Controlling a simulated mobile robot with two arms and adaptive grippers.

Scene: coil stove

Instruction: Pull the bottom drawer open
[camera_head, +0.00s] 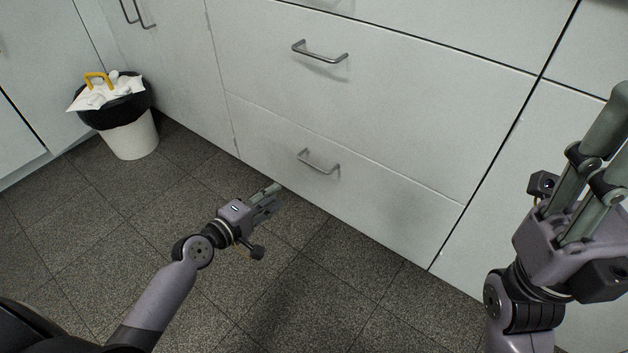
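The bottom drawer (400,195) is a pale panel low in the cabinet, shut flush with the fronts around it. Its grey bar handle (318,163) sits near the middle of the panel. My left gripper (274,196) is low over the floor, in front of the drawer and below and left of the handle in the picture. It is apart from the handle and holds nothing that I can see. Its fingers are small and seen at a slant, so their opening is unclear. My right gripper (606,130) points up at the right edge, partly cut off, away from the handle.
An upper drawer (400,85) with its own bar handle (320,52) is above, also shut. A white bin (133,138) with a black liner stands at the left, with white litter and a yellow item on top. The dark tiled floor (300,290) in front is clear.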

